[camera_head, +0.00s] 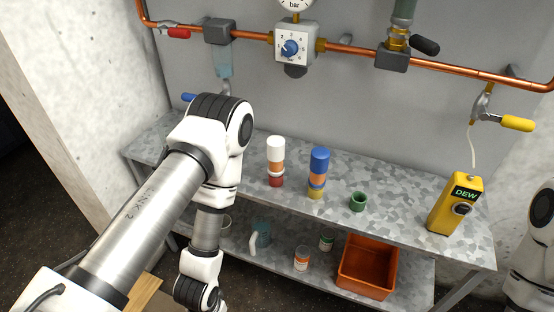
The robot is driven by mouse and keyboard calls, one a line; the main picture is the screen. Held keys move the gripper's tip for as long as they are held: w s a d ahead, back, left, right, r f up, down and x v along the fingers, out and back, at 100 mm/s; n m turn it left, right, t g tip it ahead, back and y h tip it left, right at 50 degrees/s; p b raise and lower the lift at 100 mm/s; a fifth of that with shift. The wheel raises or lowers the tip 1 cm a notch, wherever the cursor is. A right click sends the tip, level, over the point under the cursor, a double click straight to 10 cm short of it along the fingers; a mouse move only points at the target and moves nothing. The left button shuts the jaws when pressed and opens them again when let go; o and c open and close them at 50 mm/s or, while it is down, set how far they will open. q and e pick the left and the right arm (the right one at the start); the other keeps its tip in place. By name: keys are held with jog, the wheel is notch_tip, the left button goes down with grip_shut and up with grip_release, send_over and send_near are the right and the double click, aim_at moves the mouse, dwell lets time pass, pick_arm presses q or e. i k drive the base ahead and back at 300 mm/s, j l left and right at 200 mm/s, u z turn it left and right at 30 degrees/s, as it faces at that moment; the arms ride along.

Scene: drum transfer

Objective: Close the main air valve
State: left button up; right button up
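Several lever valves sit on the copper pipework at the back wall; no label shows which one is the main air valve. A red-handled valve (178,33) is at the upper left, with its handle lying along the pipe. A black-handled valve (424,45) is right of centre. A yellow-handled valve (517,123) hangs at the right, its handle roughly level. A blue handle (188,97) shows partly behind my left arm. My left arm crosses the left side and bends down, its gripper out of the picture. Only part of my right arm shows at the right edge.
A regulator with a blue knob (290,48) sits mid-pipe. The bench (400,215) holds white-and-red and blue-and-yellow cylinders, a green cup (358,201) and a yellow DEW meter (456,203). An orange bin (367,266) and small containers stand on the lower shelf.

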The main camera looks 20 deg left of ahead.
aim_at(172, 32)
jog(key=u, duration=1.3)
